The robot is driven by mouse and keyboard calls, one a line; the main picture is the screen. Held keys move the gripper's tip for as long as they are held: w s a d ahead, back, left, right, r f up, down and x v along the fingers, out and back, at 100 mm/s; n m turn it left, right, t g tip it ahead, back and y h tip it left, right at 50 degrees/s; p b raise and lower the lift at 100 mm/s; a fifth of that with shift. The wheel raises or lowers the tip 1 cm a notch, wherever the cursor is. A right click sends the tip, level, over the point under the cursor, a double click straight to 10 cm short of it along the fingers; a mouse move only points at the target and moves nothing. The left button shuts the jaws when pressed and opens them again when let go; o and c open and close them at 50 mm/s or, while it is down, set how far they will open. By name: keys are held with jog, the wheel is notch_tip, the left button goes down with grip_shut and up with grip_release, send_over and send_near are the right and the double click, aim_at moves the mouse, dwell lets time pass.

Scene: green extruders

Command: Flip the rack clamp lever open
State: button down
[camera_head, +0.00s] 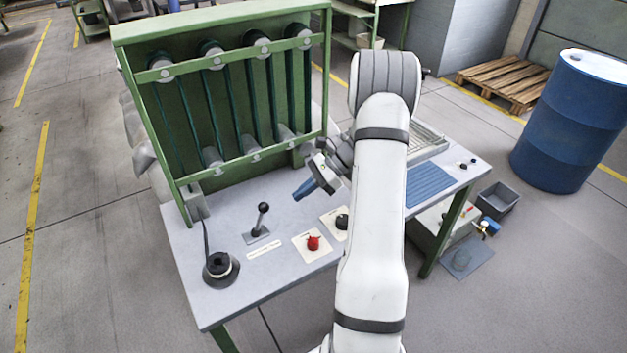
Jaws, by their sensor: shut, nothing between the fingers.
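A lever (261,220) with a black ball knob stands nearly upright, leaning slightly right, on a small grey base plate on the bench. A pale label strip lies in front of it, too small to read. The green rack (225,95) stands behind, with several dark vertical bars and grey rollers. My gripper (300,193) has blue fingertips, shut and empty, pointing down-left above the bench. It is to the right of the lever knob and apart from it. My arm hides part of the bench's right side.
The grey bench top (190,262) also carries a red knob (313,243) on a pale plate, a dark knob (342,222) partly behind my arm, and a black round device (221,268) with a cable. A blue mat (428,185) lies at right. A blue drum (570,125) stands beyond.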

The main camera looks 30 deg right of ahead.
jog(key=p, duration=0.1)
send_near(260, 219)
jog(key=w+a+f, duration=0.1)
jog(key=a, duration=0.1)
jog(key=shift+w+d+f, duration=0.1)
jog(key=shift+f, duration=0.1)
jog(key=shift+d, duration=0.1)
